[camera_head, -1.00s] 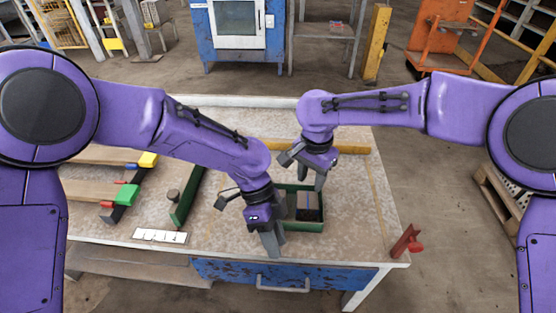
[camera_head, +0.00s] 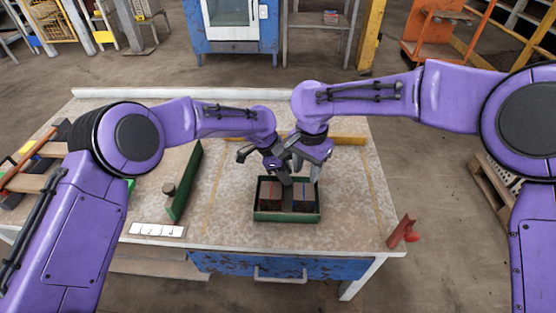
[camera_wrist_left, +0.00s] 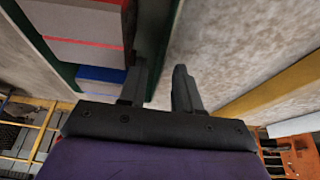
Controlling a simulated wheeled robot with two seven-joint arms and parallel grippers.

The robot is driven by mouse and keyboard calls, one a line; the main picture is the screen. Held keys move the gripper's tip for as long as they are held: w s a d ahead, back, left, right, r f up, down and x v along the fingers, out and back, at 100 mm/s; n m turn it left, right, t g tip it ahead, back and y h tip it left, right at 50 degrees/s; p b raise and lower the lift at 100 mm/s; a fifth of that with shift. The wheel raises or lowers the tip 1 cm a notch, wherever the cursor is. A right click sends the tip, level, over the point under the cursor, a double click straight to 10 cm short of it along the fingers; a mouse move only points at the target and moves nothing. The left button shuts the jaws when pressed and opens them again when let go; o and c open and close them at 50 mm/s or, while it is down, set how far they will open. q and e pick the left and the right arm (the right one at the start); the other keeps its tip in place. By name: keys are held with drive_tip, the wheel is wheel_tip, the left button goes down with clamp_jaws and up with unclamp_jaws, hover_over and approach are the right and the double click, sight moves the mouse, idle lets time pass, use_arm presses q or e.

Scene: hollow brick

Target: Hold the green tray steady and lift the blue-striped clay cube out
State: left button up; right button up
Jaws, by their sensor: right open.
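The green tray (camera_head: 287,218) stands on the table with two clay cubes in it. The red-striped cube (camera_head: 270,194) is on the left, the blue-striped clay cube (camera_head: 303,196) on the right. My left gripper (camera_head: 280,174) is at the tray's far wall. In the left wrist view its open fingers (camera_wrist_left: 160,88) are either side of the wall, one inside and one outside. The red-striped (camera_wrist_left: 85,22) and blue-striped cubes (camera_wrist_left: 100,80) show beside it. My right gripper (camera_head: 305,165) is open and empty above the tray's far right part; its fingers partly overlap the left arm in view.
A yellow bar (camera_head: 348,140) runs behind. A red clamp (camera_head: 404,232) is at the front right edge. The table right of the tray is clear.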

use_arm(q)
drive_tip(key=shift+x, duration=0.95)
clamp_jaws()
